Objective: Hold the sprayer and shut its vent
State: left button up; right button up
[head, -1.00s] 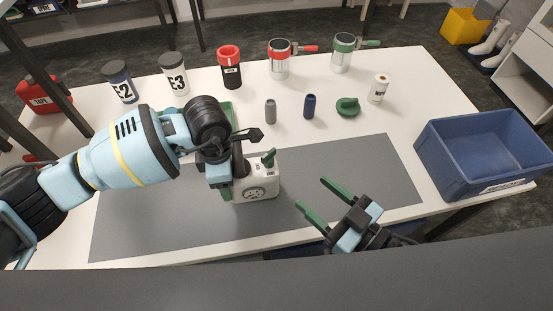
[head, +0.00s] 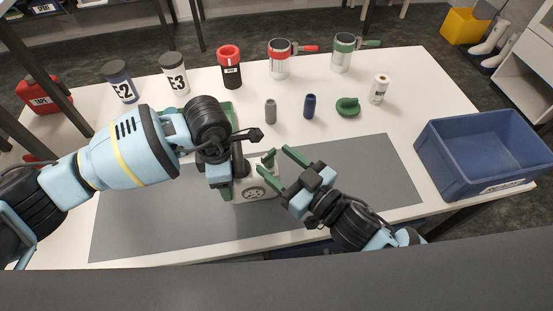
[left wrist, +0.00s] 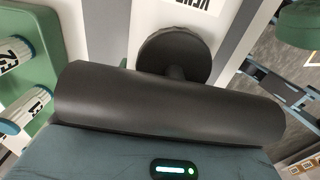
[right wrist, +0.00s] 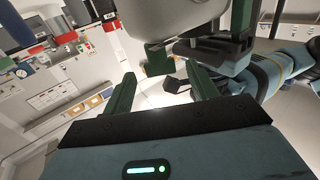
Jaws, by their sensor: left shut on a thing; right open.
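The sprayer (head: 256,188) is a white body with a round dark grille on its front, standing on the grey mat (head: 340,190). A green vent lever (head: 268,158) rises from its top. My left gripper (head: 236,178) is shut on the sprayer at its left side, partly hidden by my arm. A black cylinder (left wrist: 170,105), likely its handle, fills the left wrist view. My right gripper (head: 273,160) is open at the sprayer's right, its green fingertips by the lever. In the right wrist view the lever (right wrist: 158,57) is just ahead, between the fingertips; I cannot tell contact.
A blue bin (head: 480,155) stands at the right end. Behind the mat stand a grey cylinder (head: 270,111), a blue cylinder (head: 310,106), a green coiled piece (head: 348,107) and a white bottle (head: 379,89). Jars line the back edge. The mat's right part is clear.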

aim_at(272, 155)
jog(key=shift+w+a, duration=0.35)
jog(key=shift+w, duration=0.1)
jog(key=c, duration=1)
jog(key=shift+n+g+y, duration=0.4)
jog(key=shift+y, duration=0.1)
jog(key=n+g+y, duration=0.1)
jog(key=g, duration=0.1)
jog(key=n+g+y, duration=0.2)
jog(key=w+n+g+y, duration=0.1)
jog(key=n+g, duration=0.1)
jog(key=shift+w+d+r+g, duration=0.1)
jog(key=shift+d+g, duration=0.2)
jog(key=shift+g, duration=0.1)
jog(key=shift+w+n+g+y, duration=0.3)
jog(key=shift+n+g, duration=1)
jog(key=shift+g, duration=0.65)
jog(key=shift+w+n+g+y, duration=0.15)
jog(key=shift+n+g+y, duration=0.25)
jog(key=shift+n+g, duration=1.25)
jog(key=shift+d+g, duration=0.1)
jog(key=shift+g, duration=0.5)
